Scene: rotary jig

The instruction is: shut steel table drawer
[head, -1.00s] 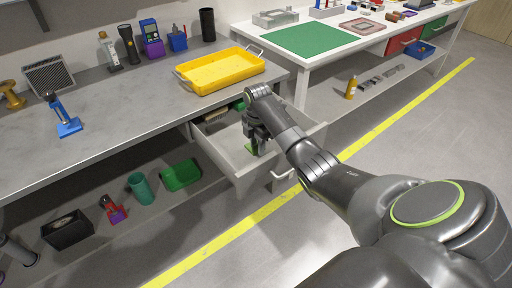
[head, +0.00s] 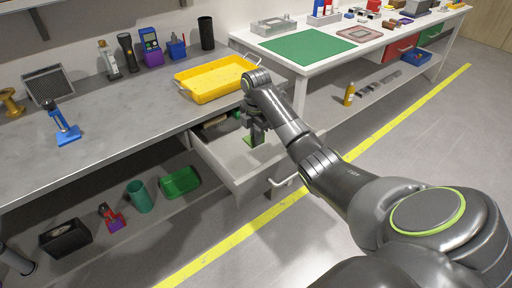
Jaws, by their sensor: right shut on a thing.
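The steel table (head: 110,118) stands on the left, with a grey metal top. Its pale drawer (head: 221,163) stands pulled out under the right end of the table. Its handle (head: 283,184) is on the front face. My right gripper (head: 255,139) is over the open drawer, pointing down, and is shut on a small green thing (head: 249,142). My arm hides the drawer's right part and some of its inside. My left gripper is not in view.
A brush-like thing (head: 214,122) lies at the back of the drawer. A yellow tray (head: 217,80) sits on the tabletop above. A green bin (head: 180,182) and a teal cup (head: 139,196) stand on the lower shelf. The floor before the drawer is clear.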

